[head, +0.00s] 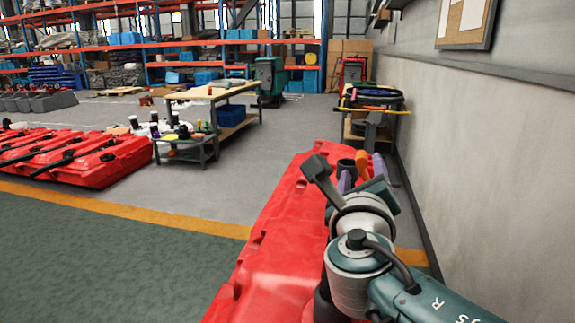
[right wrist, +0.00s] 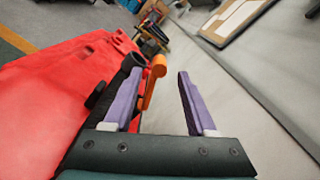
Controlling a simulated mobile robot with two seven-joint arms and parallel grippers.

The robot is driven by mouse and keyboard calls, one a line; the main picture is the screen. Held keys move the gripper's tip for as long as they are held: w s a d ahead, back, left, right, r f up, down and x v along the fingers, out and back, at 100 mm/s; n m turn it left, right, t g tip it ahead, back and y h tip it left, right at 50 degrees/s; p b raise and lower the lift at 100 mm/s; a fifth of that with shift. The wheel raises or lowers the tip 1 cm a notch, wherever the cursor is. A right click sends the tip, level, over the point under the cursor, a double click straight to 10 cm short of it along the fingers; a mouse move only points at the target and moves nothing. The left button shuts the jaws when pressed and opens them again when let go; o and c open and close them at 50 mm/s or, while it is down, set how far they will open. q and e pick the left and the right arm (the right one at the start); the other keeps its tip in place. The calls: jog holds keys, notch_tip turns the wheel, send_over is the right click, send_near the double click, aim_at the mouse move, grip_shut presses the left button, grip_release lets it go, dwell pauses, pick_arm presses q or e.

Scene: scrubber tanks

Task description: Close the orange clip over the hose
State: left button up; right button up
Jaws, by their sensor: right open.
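The orange clip (right wrist: 153,82) stands up at the side of the red tank (right wrist: 62,95), and its top end is rounded. In the right wrist view it shows between my finger pads, closer to the left pad. It also shows in the head view (head: 362,160). A dark hose or pipe end (right wrist: 133,62) is just left of the clip. The clip looks raised rather than lying across it. My right gripper (right wrist: 160,75) is open, with purple fingers apart and nothing visibly held. Contact with the clip cannot be told. My left gripper is not in view.
A grey wall (head: 490,140) runs close along the right side. A cart (head: 372,115) with coiled hoses stands ahead by it. More red tanks (head: 75,155) and a small table (head: 185,143) are at left. The floor between is clear.

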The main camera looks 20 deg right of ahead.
jog(key=v, duration=0.4)
jog(key=shift+c, duration=0.3)
